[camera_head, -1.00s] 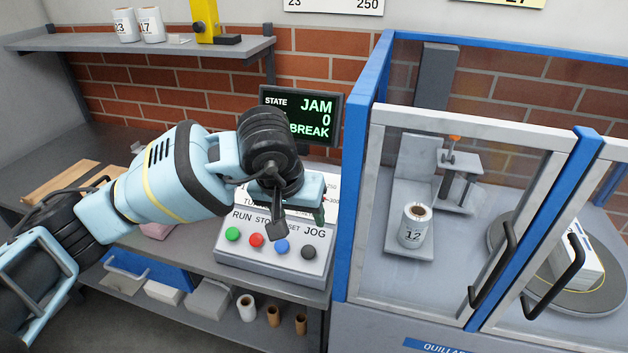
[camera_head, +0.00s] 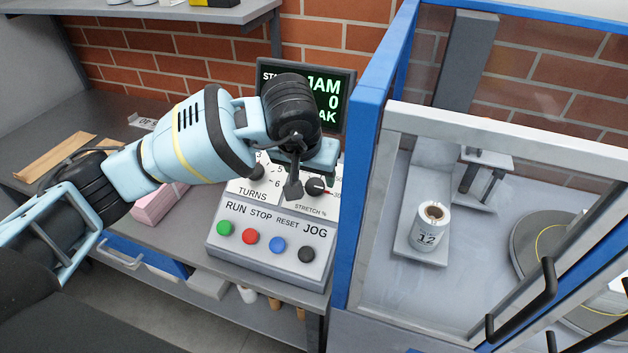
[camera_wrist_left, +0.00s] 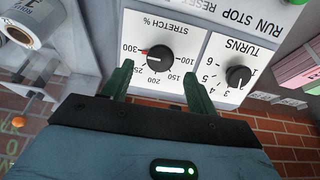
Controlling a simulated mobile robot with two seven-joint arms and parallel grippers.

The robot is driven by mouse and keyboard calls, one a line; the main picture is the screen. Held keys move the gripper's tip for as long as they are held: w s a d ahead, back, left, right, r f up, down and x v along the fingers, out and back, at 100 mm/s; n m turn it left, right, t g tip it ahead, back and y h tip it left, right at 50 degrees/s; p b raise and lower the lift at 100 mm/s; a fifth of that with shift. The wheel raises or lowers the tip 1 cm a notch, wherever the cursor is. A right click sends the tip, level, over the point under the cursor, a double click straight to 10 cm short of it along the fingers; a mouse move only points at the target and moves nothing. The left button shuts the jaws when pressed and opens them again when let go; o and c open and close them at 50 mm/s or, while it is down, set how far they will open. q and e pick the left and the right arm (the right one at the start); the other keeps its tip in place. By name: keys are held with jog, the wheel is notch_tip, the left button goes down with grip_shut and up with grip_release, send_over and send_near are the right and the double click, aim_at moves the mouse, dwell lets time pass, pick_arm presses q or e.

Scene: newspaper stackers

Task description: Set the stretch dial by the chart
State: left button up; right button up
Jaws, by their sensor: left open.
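The stretch dial (camera_head: 316,187) is a black round knob on the white face of the control box, under my left gripper (camera_head: 297,188). In the left wrist view the dial (camera_wrist_left: 160,58) sits upside down between the two dark green fingers of my left gripper (camera_wrist_left: 157,71). The chart is not in view. My right gripper is not in view.
RUN, STOP, RESET and JOG buttons (camera_head: 250,237) line the box front. The screen (camera_head: 320,95) behind reads JAM, partly hidden by my arm. A blue-framed guard (camera_head: 362,180) stands close on the right, with a roll marked 12 (camera_head: 428,237) inside.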

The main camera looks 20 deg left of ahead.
aim_at(315, 185)
pick_arm(q)
jog(key=shift+x, duration=2.15)
jog(key=c, duration=1)
